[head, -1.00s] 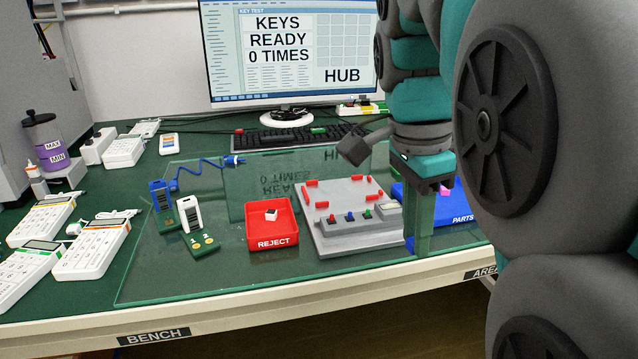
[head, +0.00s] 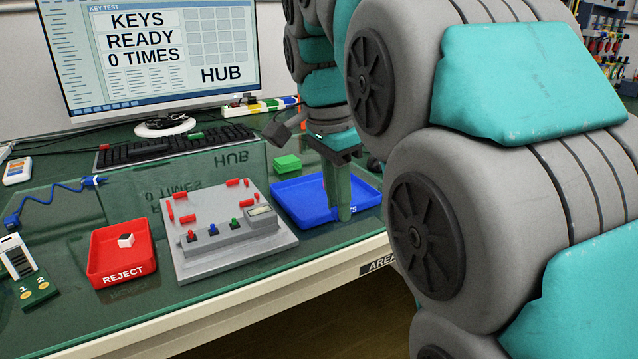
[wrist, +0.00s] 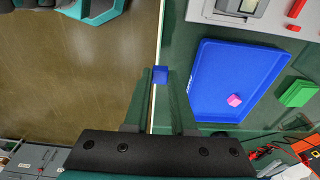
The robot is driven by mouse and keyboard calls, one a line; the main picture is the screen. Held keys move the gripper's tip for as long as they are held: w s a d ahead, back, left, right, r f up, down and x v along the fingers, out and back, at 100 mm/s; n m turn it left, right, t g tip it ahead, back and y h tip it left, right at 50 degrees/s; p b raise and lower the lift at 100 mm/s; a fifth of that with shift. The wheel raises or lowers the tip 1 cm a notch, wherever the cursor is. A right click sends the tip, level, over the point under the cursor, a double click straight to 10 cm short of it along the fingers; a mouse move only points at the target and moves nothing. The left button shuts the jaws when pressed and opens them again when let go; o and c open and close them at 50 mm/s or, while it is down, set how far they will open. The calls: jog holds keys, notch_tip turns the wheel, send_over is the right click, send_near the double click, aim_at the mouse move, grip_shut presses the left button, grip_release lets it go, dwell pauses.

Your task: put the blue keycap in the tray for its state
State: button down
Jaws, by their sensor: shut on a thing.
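The blue keycap (wrist: 160,75) is held between the fingertips of my gripper (wrist: 160,80) in the wrist view. In that view it lies in line with the bench's front edge, to the left of the blue tray (wrist: 205,75). A pink keycap (wrist: 234,100) is in the blue tray. In the head view my gripper (head: 337,205) points down in front of the blue tray (head: 290,205) and covers part of its label; the keycap is not clear there. A red tray labelled REJECT (head: 100,250) holds a white keycap (head: 126,241).
A grey test fixture (head: 205,262) with red, blue and green keys stands between the trays. Green blocks (head: 287,164) lie behind the blue tray. The monitor (head: 160,50) reads "KEYS READY 0 TIMES". A keyboard (head: 175,145) lies before it.

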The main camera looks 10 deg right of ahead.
jog(key=w, duration=0.4)
jog(key=w+d+p, duration=0.1)
jog(key=w, duration=0.2)
jog(key=w+f, duration=0.1)
jog(key=w, duration=0.3)
jog(key=shift+w+d+f, duration=0.1)
jog(key=shift+w+d, duration=0.2)
jog(key=shift+d, duration=0.1)
jog(key=shift+f+p, duration=0.35)
jog(key=shift+f, duration=1.35)
jog(key=shift+f, duration=0.15)
jog(key=c, duration=0.7)
grip_release()
jog(key=shift+c, duration=0.2)
